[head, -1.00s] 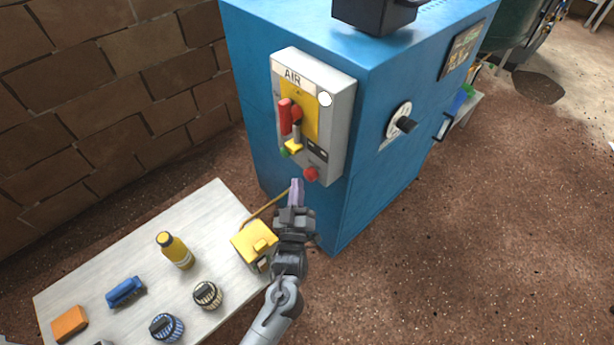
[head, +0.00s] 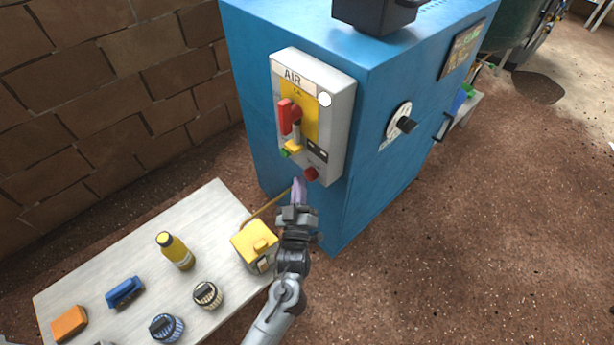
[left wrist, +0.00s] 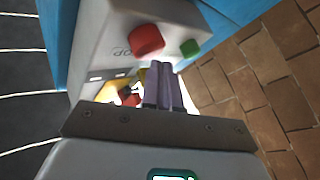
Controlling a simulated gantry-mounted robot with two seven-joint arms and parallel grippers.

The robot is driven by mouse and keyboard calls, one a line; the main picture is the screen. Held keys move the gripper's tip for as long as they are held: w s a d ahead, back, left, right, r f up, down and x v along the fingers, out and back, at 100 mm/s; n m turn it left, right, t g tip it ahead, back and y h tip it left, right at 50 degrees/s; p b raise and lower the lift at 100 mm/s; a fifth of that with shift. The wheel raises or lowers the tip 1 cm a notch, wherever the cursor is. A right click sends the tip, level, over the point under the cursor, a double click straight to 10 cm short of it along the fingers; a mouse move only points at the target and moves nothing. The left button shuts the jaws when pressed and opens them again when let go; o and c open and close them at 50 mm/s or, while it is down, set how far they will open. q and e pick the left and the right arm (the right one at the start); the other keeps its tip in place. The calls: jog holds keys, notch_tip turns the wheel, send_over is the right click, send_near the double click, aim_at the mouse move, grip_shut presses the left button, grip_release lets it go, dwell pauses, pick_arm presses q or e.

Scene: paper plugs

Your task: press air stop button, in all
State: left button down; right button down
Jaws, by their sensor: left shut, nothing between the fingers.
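The AIR box (head: 337,115) is a grey panel on the blue cabinet's left face, with a yellow plate and a red lever. Its red stop button (head: 311,174) is at the lower right corner; it also shows in the left wrist view (left wrist: 146,40), beside partly hidden "OP" lettering. A green button (head: 286,152) is at the lower left, and also in the left wrist view (left wrist: 189,48). My left gripper (head: 298,184) is shut and empty, its pale purple fingers just below and left of the red button, with a small gap seeming to remain. My right gripper is not in view.
The blue cabinet (head: 390,170) also has a dial (head: 401,122) on its right face. A bench (head: 215,215) at lower left holds a yellow box (head: 254,243), a yellow bottle (head: 175,250) and several small items.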

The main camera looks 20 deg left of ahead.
pick_arm(q)
jog(key=shift+w+d, duration=0.1)
jog(key=shift+w, duration=0.05)
dwell(0.4)
jog(key=shift+w+d, duration=0.25)
jog(key=shift+w, duration=0.05)
dwell(0.6)
jog(key=shift+r, duration=0.1)
jog(key=shift+s+a+p, duration=0.45)
jog(key=shift+s+p, duration=0.2)
jog(key=shift+s, duration=0.2)
jog(key=shift+s+a+p, duration=0.45)
jog(key=shift+s+p, duration=0.15)
jog(key=shift+s, duration=0.1)
jog(key=shift+s+a+p, duration=0.4)
jog(key=shift+s+p, duration=0.15)
jog(key=shift+s, duration=0.15)
jog(key=shift+s+a+p, duration=0.45)
jog(key=shift+s+p, duration=0.15)
jog(key=shift+s, duration=0.1)
